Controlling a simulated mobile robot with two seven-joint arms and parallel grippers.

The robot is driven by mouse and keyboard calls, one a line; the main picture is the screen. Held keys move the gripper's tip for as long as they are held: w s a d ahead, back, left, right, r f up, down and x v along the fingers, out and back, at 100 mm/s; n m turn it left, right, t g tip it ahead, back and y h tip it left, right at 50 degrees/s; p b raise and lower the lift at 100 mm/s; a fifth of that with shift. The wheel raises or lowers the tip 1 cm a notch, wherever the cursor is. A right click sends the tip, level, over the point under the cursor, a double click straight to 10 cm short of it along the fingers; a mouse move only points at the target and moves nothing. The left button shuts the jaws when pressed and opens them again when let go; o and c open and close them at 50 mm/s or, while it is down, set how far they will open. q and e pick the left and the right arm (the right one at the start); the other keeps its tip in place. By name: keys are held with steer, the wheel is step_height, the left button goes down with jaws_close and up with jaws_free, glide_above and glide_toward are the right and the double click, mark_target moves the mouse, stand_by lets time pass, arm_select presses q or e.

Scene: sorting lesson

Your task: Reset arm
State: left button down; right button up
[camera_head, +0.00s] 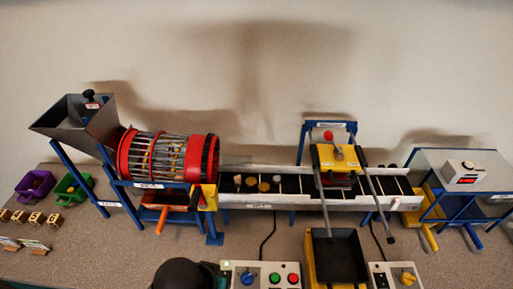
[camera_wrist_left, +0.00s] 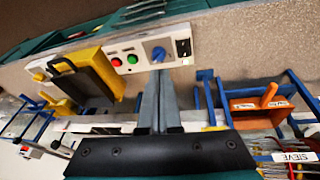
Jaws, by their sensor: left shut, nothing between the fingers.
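My left gripper (camera_wrist_left: 160,76) is shut and empty in the left wrist view. Its two long grey fingers lie side by side, with their tips by the lower edge of the control box (camera_wrist_left: 142,52) with a blue knob and green and red buttons; I cannot tell whether they touch. In the head view, a dark rounded part of my left arm shows at the bottom, left of that control box (camera_head: 236,267). The fingers are not clear there. My right arm and gripper are not in view.
A red drum sieve (camera_head: 168,156) with a grey hopper (camera_head: 80,120) stands left. A conveyor (camera_head: 235,200) with small discs runs right beneath a yellow gantry unit (camera_head: 325,158). A black tray (camera_head: 338,255) stands in front. Purple (camera_head: 36,184) and green bins (camera_head: 70,192) stand far left.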

arm_select(q)
steer(key=s+a+r+y, duration=0.2)
steer(key=s+a+r, duration=0.3)
steer(key=a, duration=0.4)
step_height(320, 180, down, 27)
steer(key=s+b, duration=0.2)
steer(key=b, duration=0.5)
steer(key=s+a+f+g+b, duration=0.1)
steer(key=s+f+b, duration=0.2)
steer(key=s+f, duration=0.5)
steer(key=s+a+f+g+b, duration=0.1)
steer(key=s+f+b, duration=0.2)
steer(key=s+f, duration=0.4)
step_height(320, 180, down, 7)
steer(key=shift+s+r, duration=0.15)
steer(key=shift+s, duration=0.25)
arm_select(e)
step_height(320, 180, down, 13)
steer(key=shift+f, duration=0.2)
